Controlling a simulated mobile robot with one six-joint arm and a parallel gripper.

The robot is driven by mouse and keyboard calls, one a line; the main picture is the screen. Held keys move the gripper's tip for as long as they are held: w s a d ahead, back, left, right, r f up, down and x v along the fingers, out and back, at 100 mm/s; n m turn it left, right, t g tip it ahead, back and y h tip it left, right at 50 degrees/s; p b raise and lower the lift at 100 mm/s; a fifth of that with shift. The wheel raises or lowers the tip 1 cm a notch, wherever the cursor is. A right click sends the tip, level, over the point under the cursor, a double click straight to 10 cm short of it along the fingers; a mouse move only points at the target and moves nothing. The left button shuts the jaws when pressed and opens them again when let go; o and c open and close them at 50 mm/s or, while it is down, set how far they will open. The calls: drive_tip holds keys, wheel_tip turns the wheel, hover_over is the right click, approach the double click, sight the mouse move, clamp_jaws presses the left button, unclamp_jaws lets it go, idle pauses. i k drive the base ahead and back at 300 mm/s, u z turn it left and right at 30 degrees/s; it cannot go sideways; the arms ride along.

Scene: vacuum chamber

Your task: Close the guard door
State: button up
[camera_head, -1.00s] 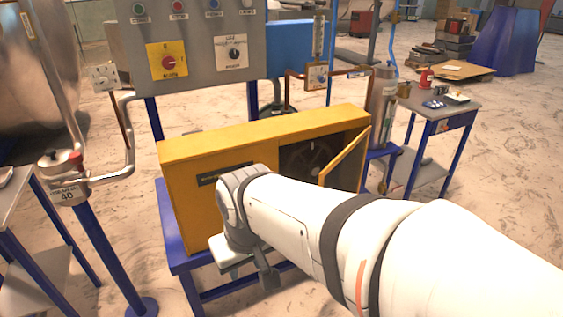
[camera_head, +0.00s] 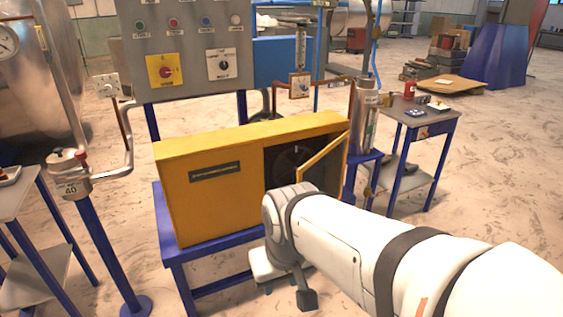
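The yellow machine housing (camera_head: 210,215) stands on a blue-framed table, with a dark opening on the right of its front. The guard door (camera_head: 327,153) has a yellow frame and stands open, swung out from the right side of that opening. Its lower part is hidden behind my arm. A dark round part (camera_head: 288,160) shows inside the opening. My gripper (camera_head: 306,298) is at the low end of my arm, in front of the housing and below the door, apart from the door's visible frame. Its fingers are too unclear to tell open from shut.
A grey control panel (camera_head: 190,60) with knobs and buttons stands behind the housing. A blue post with a valve (camera_head: 72,172) is at left. A metal cylinder (camera_head: 367,118) and a small side table (camera_head: 425,122) stand at right. The floor between is clear.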

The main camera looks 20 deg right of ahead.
sight(316, 158)
drive_tip(key=z, duration=0.85)
drive_tip(key=i, duration=1)
drive_tip(key=u, duration=0.65)
drive_tip(key=k, duration=1.05)
drive_tip(key=z, duration=0.2)
drive_tip(key=i, duration=1)
drive_tip(key=z, duration=0.05)
